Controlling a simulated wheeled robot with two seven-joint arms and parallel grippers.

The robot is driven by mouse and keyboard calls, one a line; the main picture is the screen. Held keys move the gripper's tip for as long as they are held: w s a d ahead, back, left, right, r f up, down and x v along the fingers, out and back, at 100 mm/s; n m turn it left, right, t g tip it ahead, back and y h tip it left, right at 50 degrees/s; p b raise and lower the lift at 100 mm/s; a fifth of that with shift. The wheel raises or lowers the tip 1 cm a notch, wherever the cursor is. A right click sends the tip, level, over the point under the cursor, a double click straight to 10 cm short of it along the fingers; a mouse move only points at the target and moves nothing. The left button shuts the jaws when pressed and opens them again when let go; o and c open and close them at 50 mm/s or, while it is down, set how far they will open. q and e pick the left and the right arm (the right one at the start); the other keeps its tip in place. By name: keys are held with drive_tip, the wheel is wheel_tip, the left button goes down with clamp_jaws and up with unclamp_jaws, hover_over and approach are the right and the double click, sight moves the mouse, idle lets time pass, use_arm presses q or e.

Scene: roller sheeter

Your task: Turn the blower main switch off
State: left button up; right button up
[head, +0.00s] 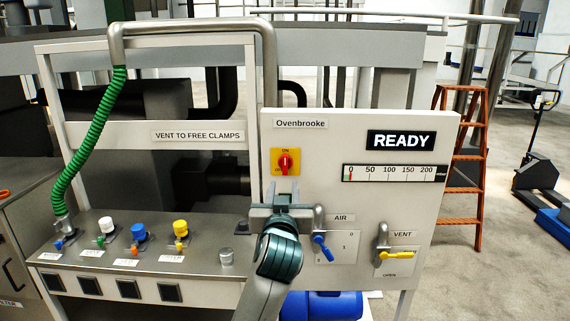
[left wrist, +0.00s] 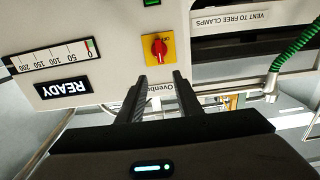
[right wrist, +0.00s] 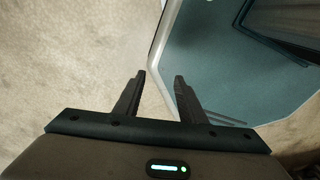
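The main switch is a red rotary knob (head: 284,163) on a yellow plate (head: 293,154) marked ON at the top, on the white Ovenbrooke panel (head: 346,262). The knob looks close to upright in the head view. It also shows in the left wrist view (left wrist: 159,47), upside down. My left gripper (head: 283,184) is just below the plate in the head view, its fingers apart and empty. In the left wrist view the open fingers (left wrist: 161,76) point toward the panel near the knob, not touching it. My right gripper (right wrist: 160,75) is open and empty, above the floor.
A READY display (head: 401,140) and a gauge (head: 394,173) are right of the knob. A blue AIR lever (head: 322,246) and yellow VENT lever (head: 398,255) sit below. A green coiled hose (head: 88,140) and several valves are left. An orange ladder (head: 468,155) stands behind right.

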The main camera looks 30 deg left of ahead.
sight(285, 162)
use_arm(q)
drive_tip(key=p+x, duration=0.6)
drive_tip(key=x, duration=0.8)
drive_tip(key=shift+w+a, duration=0.15)
drive_tip(key=shift+w, duration=0.2)
drive_tip(key=shift+w+a, duration=0.3)
drive_tip(key=shift+w, duration=0.25)
drive_tip(key=shift+w+a, duration=0.1)
drive_tip(key=shift+w, duration=0.05)
drive_tip(key=shift+c, duration=0.3)
drive_tip(key=shift+f, duration=0.1)
clamp_jaws()
